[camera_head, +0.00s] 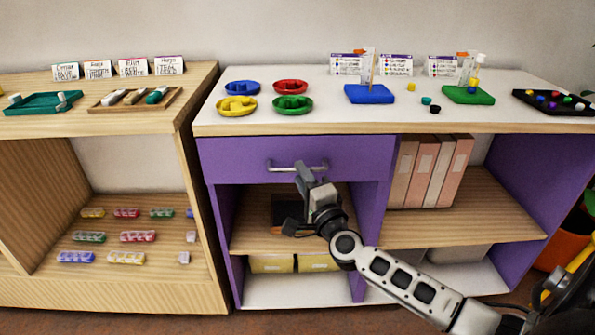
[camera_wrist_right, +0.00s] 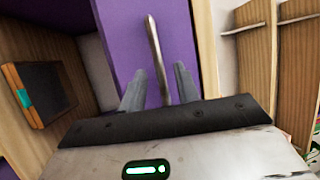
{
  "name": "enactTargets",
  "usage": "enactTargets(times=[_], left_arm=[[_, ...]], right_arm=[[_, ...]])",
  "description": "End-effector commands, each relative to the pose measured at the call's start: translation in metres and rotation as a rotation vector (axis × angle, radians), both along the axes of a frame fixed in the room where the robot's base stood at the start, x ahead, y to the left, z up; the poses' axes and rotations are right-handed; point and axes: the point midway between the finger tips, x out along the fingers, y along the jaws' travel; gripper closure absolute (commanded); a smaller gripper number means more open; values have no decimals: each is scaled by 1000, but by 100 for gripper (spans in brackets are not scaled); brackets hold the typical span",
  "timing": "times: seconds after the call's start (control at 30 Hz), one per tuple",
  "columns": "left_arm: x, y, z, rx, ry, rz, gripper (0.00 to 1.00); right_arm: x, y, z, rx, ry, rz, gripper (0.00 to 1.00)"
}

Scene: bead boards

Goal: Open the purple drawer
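The purple drawer (camera_head: 235,158) is under the left part of the white-topped cabinet, and its front looks flush with the cabinet. Its grey bar handle (camera_head: 279,169) runs across the middle of the front. My right gripper (camera_head: 303,172) is at the handle and hides part of it. In the right wrist view the purple front (camera_wrist_right: 124,38) fills the middle, and the handle (camera_wrist_right: 153,40) reaches down between my two fingers (camera_wrist_right: 160,74). The fingers stand apart, with a gap on both sides of the bar. My left gripper is not in view.
Colored dishes (camera_head: 292,104), a blue board (camera_head: 369,94) and a green board (camera_head: 467,95) stand on the cabinet top. Below the drawer, an open shelf holds a dark box (camera_head: 287,209). Binders (camera_head: 427,172) stand to the right. A wooden shelf unit (camera_head: 150,122) adjoins on the left.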

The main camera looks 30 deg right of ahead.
Motion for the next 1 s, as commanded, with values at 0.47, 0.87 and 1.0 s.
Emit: enactTargets(times=[0.47,0.87,1.0], left_arm=[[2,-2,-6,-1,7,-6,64],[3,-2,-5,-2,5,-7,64],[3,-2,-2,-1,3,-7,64]], right_arm=[[27,-4,5,-1,0,0,68],[27,-4,5,0,0,1,100],[26,4,6,1,1,10,100]])
